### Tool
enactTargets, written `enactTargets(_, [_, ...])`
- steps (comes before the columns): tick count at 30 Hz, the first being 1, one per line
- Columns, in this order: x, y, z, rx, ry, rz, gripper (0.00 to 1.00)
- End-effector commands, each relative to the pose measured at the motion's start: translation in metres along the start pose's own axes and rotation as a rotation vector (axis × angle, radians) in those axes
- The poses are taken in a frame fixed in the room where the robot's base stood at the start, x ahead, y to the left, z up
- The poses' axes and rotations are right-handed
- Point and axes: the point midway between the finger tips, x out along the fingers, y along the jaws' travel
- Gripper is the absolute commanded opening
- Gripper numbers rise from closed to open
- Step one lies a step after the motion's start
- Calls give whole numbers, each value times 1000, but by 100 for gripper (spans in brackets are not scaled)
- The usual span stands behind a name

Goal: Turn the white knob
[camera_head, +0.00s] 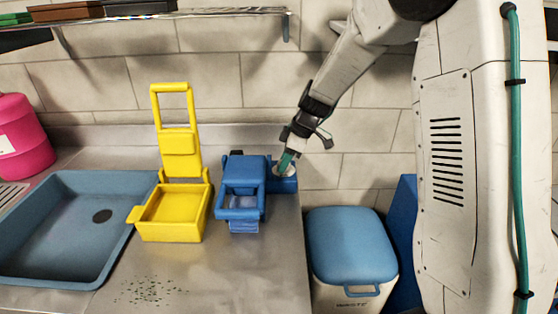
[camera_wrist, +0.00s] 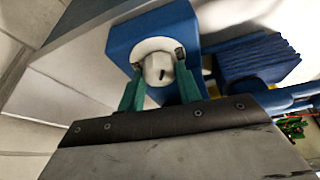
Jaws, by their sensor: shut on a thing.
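The white knob (camera_wrist: 158,69) sits on a white round plate on a blue housing (camera_wrist: 122,32), and a dark mark shows on the knob's face. In the head view the blue housing (camera_head: 284,184) stands at the back right of the counter, with the white part mostly hidden by my gripper. My gripper (camera_wrist: 157,80) has green fingers on either side of the knob and is shut on it. In the head view my gripper (camera_head: 286,163) reaches down to the housing from the upper right.
A blue device (camera_head: 241,188) stands just left of the housing. A yellow device (camera_head: 173,205) and a blue-grey sink (camera_head: 60,215) lie further left. A blue-lidded waste bin (camera_head: 350,250) stands right of the counter's edge. A shelf (camera_head: 160,17) hangs above. The front counter is mostly clear, with dark specks.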

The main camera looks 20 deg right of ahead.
Motion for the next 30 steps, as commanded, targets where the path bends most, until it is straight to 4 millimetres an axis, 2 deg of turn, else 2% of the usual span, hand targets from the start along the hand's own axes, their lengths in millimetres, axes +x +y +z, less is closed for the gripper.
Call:
enactTargets(1, [-2,4,2,1,-2,12,11])
enactTargets(29, [-2,5,-2,-4,1,17,11])
enactTargets(30, [-2,5,-2,-3,1,17,40])
